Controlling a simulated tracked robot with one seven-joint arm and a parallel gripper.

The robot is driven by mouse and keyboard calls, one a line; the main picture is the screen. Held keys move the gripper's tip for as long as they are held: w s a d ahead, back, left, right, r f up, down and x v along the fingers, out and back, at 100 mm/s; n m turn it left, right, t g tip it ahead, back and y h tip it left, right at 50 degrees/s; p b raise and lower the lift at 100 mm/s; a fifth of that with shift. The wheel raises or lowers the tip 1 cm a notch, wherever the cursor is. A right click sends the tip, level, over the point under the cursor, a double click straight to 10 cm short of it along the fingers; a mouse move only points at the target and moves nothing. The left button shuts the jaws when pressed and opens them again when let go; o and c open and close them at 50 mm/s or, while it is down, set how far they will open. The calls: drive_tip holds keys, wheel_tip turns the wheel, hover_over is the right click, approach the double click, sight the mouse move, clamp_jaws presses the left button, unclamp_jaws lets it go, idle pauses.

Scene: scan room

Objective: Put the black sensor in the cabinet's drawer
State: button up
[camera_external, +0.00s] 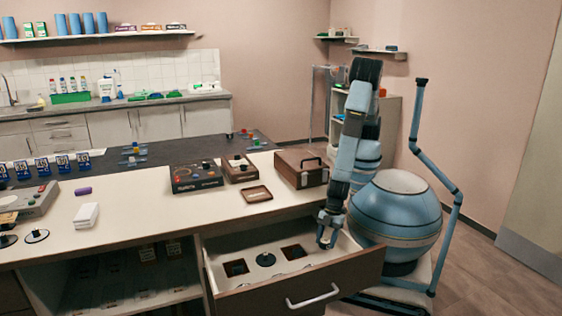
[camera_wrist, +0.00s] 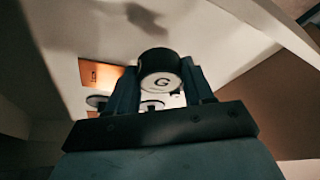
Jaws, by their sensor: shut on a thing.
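My gripper (camera_external: 327,236) reaches down into the open cabinet drawer (camera_external: 300,275), near its right back corner. I cannot tell whether the sensor touches the floor. In the drawer are a dark round piece (camera_external: 265,259) and square brown recesses (camera_external: 236,267).
The worktop (camera_external: 150,215) above the drawer holds a brown case (camera_external: 301,169), a dark control box (camera_external: 195,177), a small brown tray (camera_external: 257,194) and a white box (camera_external: 86,215). The drawer front with its handle (camera_external: 313,297) stands out into the room.

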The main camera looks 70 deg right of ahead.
sight(326, 246)
drive_tip(key=shift+f, duration=1.8)
drive_tip(key=shift+f, duration=0.1)
drive_tip(key=o, duration=1.2)
drive_tip(key=v, duration=0.5)
drive_tip(key=shift+a, duration=0.1)
drive_tip(key=shift+r, duration=3.65)
